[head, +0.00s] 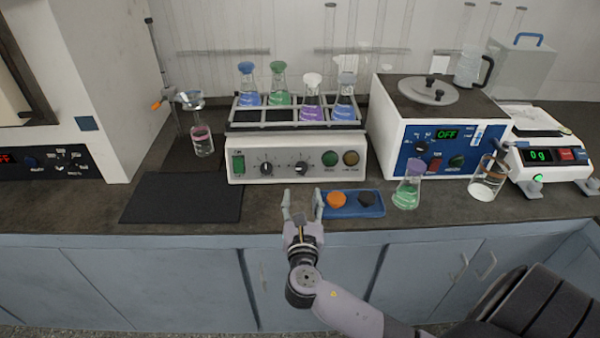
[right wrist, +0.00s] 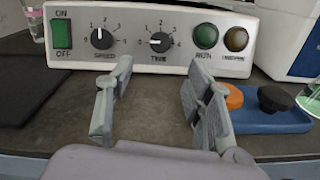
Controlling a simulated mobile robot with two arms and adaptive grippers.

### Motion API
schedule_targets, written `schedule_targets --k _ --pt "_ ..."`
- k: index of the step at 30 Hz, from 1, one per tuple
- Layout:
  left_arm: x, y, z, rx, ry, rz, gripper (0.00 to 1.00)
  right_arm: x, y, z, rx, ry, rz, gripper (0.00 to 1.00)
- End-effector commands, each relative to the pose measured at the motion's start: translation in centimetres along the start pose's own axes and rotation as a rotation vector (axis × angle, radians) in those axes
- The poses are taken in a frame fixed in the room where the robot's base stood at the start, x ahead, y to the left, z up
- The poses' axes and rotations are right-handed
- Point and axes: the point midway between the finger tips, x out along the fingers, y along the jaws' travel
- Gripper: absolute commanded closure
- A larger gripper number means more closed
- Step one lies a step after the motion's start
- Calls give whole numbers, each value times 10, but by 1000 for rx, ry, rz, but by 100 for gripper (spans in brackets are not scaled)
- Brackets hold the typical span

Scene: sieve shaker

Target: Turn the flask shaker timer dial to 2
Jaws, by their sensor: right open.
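The flask shaker (head: 297,145) is a white box at the back of the bench, with several stoppered flasks in its rack. Its timer dial (head: 302,168) is the black knob right of the speed dial (head: 267,169). In the right wrist view the timer dial (right wrist: 160,42), marked TIME, has its white pointer mark toward the left; the exact number is too small to read. My right gripper (head: 302,205) is open and empty at the bench's front edge, in front of and below the timer dial, apart from it. My left gripper is not in view.
A blue tray (head: 347,212) with an orange stopper (head: 336,199) and a black stopper (head: 367,198) lies just right of my right gripper. A green flask (head: 408,185) stands farther right. A dark mat (head: 184,198) lies at left. A green ON/OFF switch (right wrist: 62,34) is on the panel.

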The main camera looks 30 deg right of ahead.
Motion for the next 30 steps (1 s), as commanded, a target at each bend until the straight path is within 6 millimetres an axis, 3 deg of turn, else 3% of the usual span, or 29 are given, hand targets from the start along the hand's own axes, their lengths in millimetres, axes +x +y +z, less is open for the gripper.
schedule_targets --k 6,12,18,26,30 --pt "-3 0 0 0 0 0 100 49 0 1 -1 -2 -1 52" --pt "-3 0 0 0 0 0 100 81 0 0 0 -1 -2 52" --pt "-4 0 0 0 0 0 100 95 0 0 1 1 0 52" --pt "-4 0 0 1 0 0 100 97 0 0 1 1 0 52" --pt "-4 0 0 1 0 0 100 97 0 0 1 1 0 60"
